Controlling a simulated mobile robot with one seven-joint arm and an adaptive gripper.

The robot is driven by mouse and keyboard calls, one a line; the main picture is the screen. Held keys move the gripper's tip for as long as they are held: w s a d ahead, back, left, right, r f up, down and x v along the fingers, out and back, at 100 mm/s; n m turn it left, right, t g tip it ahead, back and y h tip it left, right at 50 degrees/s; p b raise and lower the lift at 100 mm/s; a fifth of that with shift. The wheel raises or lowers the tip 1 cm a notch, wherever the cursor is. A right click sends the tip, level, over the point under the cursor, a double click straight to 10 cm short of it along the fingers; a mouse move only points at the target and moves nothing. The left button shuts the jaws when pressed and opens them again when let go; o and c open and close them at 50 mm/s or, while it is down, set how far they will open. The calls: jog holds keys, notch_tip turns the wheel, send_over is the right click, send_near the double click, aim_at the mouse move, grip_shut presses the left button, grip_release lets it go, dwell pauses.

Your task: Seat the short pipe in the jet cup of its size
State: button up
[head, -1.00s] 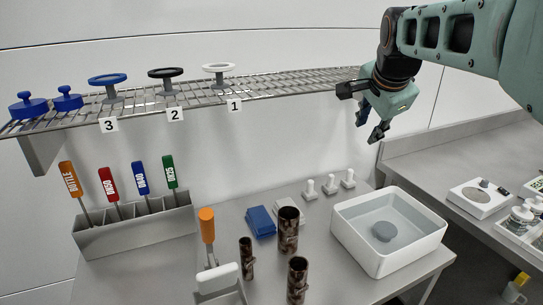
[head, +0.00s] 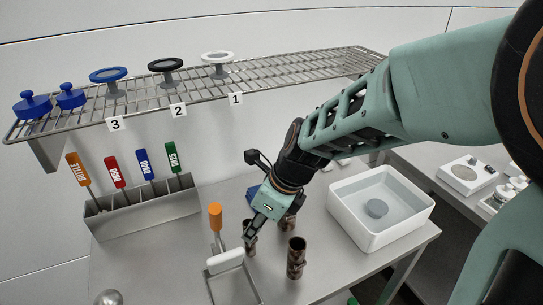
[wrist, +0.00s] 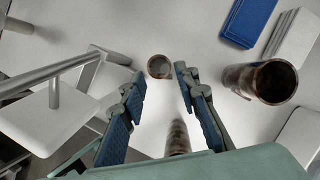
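Three mottled brown pipes stand upright on the table. The narrow, short-looking pipe (wrist: 160,66) lies just beyond my fingertips in the wrist view; in the head view my gripper (head: 251,236) partly hides it. A wider pipe (wrist: 272,82) stands to the right in the wrist view, partly behind my gripper in the head view. The third pipe (head: 296,258) stands nearer the front. My gripper is open, pointing down, with nothing held between its fingers. On the wire shelf are round-topped stemmed pieces, blue (head: 108,76), black (head: 166,66) and white (head: 217,60); I cannot tell whether these are jet cups.
A white block tool with wire frame (head: 225,261) stands close to the left of my gripper. A white basin (head: 345,218) is on the right. A grey rack (head: 150,216) holds several coloured-handled tools. Blue pads (wrist: 245,18) lie behind the pipes.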

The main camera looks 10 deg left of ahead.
aim_at(250, 249)
jog(key=shift+x, duration=2.85)
jog(key=shift+w, duration=0.15)
jog(key=shift+d, duration=0.1)
grip_shut()
